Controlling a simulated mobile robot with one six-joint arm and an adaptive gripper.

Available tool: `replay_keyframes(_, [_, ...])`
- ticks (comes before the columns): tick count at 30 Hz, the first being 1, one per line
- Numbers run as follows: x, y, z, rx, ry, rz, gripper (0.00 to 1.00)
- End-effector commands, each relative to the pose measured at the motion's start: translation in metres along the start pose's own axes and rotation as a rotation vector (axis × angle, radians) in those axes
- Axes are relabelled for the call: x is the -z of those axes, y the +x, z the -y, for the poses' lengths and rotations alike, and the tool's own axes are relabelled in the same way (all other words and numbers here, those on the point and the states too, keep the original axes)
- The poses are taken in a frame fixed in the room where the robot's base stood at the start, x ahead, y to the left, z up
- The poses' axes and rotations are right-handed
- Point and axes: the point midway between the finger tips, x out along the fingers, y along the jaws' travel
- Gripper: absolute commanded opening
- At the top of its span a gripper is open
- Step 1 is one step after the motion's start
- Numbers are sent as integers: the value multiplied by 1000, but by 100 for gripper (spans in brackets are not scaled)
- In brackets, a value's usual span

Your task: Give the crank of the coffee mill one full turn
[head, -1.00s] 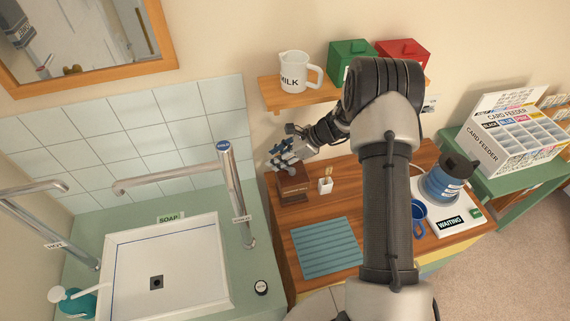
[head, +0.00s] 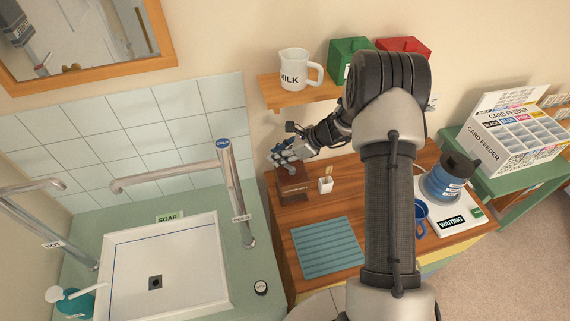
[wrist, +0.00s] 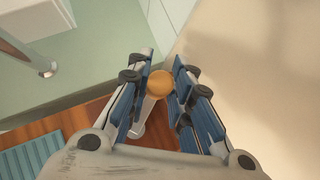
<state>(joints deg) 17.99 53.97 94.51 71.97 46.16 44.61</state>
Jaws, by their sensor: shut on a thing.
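The coffee mill (head: 293,187) is a brown wooden box at the back left corner of the wooden counter. My gripper (head: 280,156) is above the mill's top, reaching in from the right. In the wrist view, the crank's round orange-tan knob (wrist: 160,83) sits between the two blue-padded fingers of my gripper (wrist: 158,92). The fingers are shut on the knob. A pale crank arm (wrist: 146,115) runs down from the knob. The mill's box is mostly hidden in the wrist view.
A small white holder (head: 326,185) with sticks stands just right of the mill. A wooden shelf (head: 300,98) with a milk jug (head: 293,70) hangs above. The tap (head: 236,190) and sink are to the left. A blue ribbed mat (head: 327,247) lies in front.

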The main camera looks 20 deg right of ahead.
Motion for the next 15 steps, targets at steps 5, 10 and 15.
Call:
replay_keyframes(5, [0,0,0,1,2,-1,0])
replay_keyframes(10, [2,0,2,51,52,0,0])
replay_keyframes(15, [2,-1,6,91,92,0,0])
